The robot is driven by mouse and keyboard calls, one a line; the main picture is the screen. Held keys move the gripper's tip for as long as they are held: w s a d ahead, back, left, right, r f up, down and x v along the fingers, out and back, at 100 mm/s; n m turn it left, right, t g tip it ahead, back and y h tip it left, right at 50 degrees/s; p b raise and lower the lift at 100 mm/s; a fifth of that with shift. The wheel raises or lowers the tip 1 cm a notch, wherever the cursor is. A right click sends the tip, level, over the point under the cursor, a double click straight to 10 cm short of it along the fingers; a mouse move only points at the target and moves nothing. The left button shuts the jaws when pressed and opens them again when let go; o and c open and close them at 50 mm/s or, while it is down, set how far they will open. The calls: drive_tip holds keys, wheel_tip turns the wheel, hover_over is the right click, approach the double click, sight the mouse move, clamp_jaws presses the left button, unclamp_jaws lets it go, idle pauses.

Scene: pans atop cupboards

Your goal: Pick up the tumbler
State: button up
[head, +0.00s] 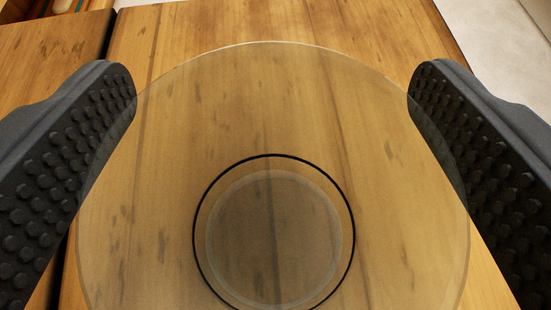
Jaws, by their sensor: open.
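The tumbler (273,110) is clear, faintly smoky glass, seen from above in the head view as a wide round outline. A dark ring and a smaller pale circle show low in its middle. It appears upright over the wooden surface, and its lower edge is cut off by the frame. My gripper (272,82) is open, with one dark studded finger on the left and one on the right of the tumbler. The glass outline overlaps the inner edges of both fingers. I cannot tell whether either finger touches the glass.
The wooden top (300,22) spreads under and beyond the tumbler. A dark gap separates it from another wooden panel (45,55) on the left. A pale grey surface (505,45) lies past its right edge. Colourful thin items (75,5) show at the upper left.

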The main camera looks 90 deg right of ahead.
drive_tip(key=c, duration=1.1)
drive_tip(key=shift+c, duration=0.2)
